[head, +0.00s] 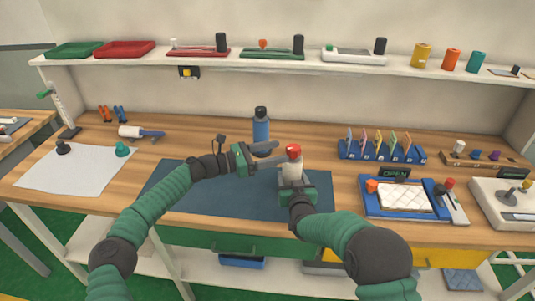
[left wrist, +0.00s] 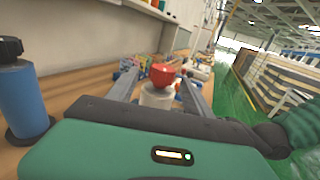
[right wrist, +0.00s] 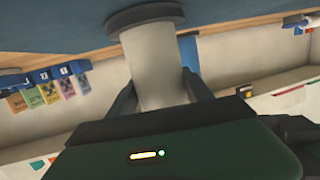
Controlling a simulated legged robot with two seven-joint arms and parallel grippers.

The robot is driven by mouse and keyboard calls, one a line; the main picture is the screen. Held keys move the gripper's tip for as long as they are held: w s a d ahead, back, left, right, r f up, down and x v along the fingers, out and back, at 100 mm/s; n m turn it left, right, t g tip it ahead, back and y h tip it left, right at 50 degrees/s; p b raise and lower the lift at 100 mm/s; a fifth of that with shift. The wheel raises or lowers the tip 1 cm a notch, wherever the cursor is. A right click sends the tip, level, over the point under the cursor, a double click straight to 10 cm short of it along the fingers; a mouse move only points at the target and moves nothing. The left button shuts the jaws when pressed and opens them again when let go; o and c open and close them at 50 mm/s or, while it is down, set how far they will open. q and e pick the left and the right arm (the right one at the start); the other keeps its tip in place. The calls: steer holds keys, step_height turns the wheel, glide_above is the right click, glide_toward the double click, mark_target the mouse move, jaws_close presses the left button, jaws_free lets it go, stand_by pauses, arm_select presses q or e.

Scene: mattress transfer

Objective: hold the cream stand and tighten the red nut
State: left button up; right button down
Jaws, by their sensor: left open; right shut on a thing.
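The cream stand (head: 291,172) is upright on the dark blue mat, with the red nut (head: 293,150) on its top. My right gripper (head: 293,183) is shut on the stand's body; the right wrist view also shows the stand (right wrist: 155,65) between its fingers. My left gripper (head: 272,155) is open, its fingers pointing right toward the red nut. In the left wrist view the red nut (left wrist: 163,76) shows between the open fingers, above the cream stand (left wrist: 157,97). I cannot tell whether the left fingers touch the nut.
A blue bottle (head: 261,128) stands behind my left gripper. The blue mat (head: 215,190) is otherwise clear. To the right are a blue rack (head: 382,155) with several coloured cards and a blue tray (head: 371,207) with a white pad. A white sheet (head: 75,170) lies at left.

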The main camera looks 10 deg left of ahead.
arm_select(q)
steer(key=v, duration=0.3)
